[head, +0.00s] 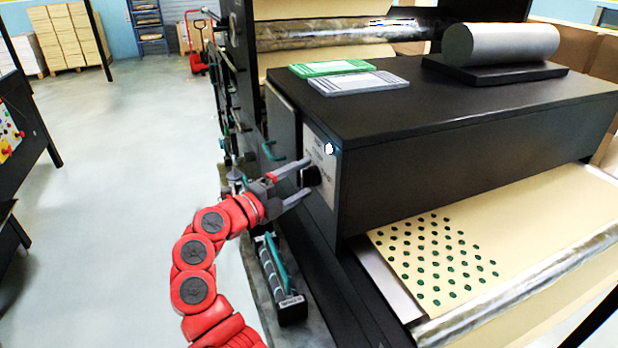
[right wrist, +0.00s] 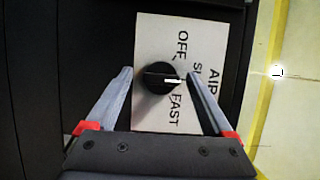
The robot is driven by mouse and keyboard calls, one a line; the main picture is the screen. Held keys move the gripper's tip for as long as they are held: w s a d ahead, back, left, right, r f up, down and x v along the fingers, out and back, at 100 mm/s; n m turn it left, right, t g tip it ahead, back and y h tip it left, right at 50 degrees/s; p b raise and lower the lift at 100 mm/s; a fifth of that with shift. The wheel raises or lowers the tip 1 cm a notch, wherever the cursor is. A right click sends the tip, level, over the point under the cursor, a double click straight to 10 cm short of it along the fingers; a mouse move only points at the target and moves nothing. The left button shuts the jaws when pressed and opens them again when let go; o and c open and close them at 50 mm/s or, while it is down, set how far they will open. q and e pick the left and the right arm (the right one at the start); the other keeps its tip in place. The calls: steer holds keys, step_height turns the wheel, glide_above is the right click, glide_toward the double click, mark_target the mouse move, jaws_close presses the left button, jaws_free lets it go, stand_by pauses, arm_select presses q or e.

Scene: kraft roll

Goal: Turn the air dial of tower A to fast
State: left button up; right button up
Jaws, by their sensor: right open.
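The air dial (right wrist: 158,78) is a round black knob on a pale label plate (right wrist: 150,30). Its white pointer mark points right in the right wrist view, toward the partly hidden word beginning "S". "OFF" is printed above the knob and "FAST" below it. In the head view the dial (head: 312,177) sits on the end face of a black machine housing (head: 450,118). My right gripper (head: 307,176) is open, with one finger on each side of the dial. In the right wrist view a gap shows between the left finger and the knob; the right fingertip is close to it, contact unclear.
A green pad (head: 332,68) and a grey pad (head: 352,83) lie on the housing, with a grey roll (head: 508,44) behind right. Teal handles (head: 272,151) stick out left of the plate.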

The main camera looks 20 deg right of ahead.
steer(key=shift+r, duration=0.1)
steer(key=c, duration=1.4)
steer(key=shift+o, duration=0.2)
steer(key=m+h+b, duration=0.1)
steer(key=m+b, duration=0.3)
steer(key=b, duration=0.2)
steer(key=m+g+h+b, duration=0.1)
steer(key=m+h+b, duration=0.1)
steer(key=m+b, duration=0.3)
steer(key=m+g+h+b, duration=0.1)
steer(key=m+b, duration=0.3)
steer(key=b, duration=0.3)
steer(key=shift+w+f+m+h+b, duration=0.15)
steer(key=shift+f+m+h+b, duration=0.15)
steer(key=shift+m+h+b, duration=0.1)
steer(key=o, duration=1.4)
steer(key=shift+c, duration=0.2)
